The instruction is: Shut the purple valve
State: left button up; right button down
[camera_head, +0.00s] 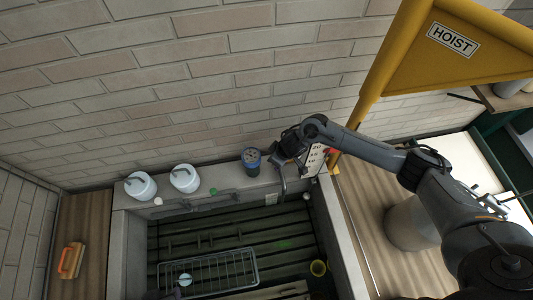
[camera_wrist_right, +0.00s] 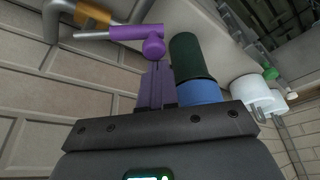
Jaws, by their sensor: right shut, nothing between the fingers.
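The purple valve (camera_wrist_right: 135,32) shows in the right wrist view as a purple lever with a rounded knob, beside a pipe with an orange-brown band. My right gripper (camera_wrist_right: 157,68) is shut and empty. Its purple-looking fingertips are just below the knob; I cannot tell whether they touch it. In the head view my right gripper (camera_head: 278,160) is at the sink's back ledge, beside the curved faucet. The valve cannot be made out there, with my wrist over that spot.
Two white dispensers (camera_head: 184,178) stand farther left on the ledge. The sink holds a wire rack (camera_head: 208,270). A yellow hoist (camera_head: 445,45) rises at right.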

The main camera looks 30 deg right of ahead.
jog(key=shift+s+d+n, duration=0.1)
jog(key=shift+s+n, duration=0.2)
dwell(0.4)
jog(key=v, duration=1)
jog(key=shift+r+p, duration=0.35)
jog(key=shift+p, duration=0.1)
jog(key=shift+d, duration=0.15)
